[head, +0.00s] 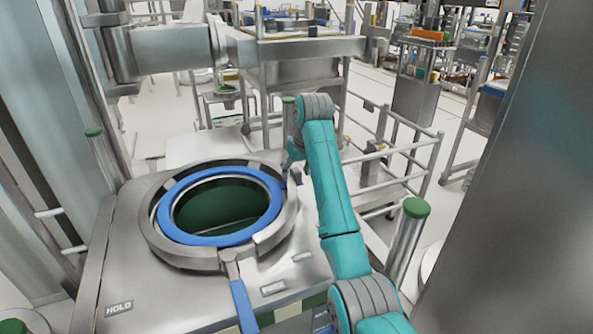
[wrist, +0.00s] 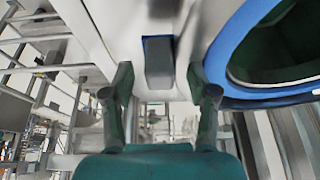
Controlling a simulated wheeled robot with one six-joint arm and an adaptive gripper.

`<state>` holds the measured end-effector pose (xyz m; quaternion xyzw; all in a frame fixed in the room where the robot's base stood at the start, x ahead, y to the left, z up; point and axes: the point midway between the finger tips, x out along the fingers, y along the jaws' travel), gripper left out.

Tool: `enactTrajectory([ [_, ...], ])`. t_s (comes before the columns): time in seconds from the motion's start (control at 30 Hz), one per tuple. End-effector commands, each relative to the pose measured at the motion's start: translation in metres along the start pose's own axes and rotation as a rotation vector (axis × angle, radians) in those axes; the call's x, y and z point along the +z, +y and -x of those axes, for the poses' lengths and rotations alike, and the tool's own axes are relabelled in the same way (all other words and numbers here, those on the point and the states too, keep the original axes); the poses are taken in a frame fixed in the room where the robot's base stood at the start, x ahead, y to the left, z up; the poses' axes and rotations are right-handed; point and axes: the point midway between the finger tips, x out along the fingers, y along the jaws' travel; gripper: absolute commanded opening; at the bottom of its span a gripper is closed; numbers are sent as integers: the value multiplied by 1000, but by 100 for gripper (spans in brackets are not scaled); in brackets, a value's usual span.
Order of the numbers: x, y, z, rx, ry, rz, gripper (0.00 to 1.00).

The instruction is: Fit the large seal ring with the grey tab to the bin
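A large blue seal ring (head: 213,239) lies around the dark green round opening of the bin (head: 130,250) in the head view. It also shows at the upper right of the wrist view (wrist: 228,72). A grey tab (wrist: 159,62) with a blue edge shows between the fingers of my gripper (wrist: 160,80) in the wrist view. The fingers are apart, with a gap on each side of the tab. In the head view my gripper (head: 293,158) is at the far right side of the ring, its fingers largely hidden. I cannot tell whether the ring is fully seated.
A metal clamp band (head: 176,254) surrounds the ring, with a blue-handled lever (head: 243,305) at the front. Green-capped posts (head: 408,240) stand by the bin. A steel column (head: 510,190) is at the right. Metal railings (head: 400,160) stand behind my arm.

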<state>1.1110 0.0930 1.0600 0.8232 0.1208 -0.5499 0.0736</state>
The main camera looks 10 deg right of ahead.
Motion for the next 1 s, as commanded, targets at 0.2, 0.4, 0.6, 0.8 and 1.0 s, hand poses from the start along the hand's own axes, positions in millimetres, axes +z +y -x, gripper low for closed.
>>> enactTrajectory([
  [0.2, 0, 0, 1, 0, -1, 0, 58],
  [0.4, -1, 0, 23, 1, 2, 0, 58],
  [0.6, 0, 0, 54, 1, 2, 0, 58],
  [0.8, 0, 0, 72, 0, 1, 0, 58],
  [1.0, 0, 0, 75, 0, 0, 0, 58],
])
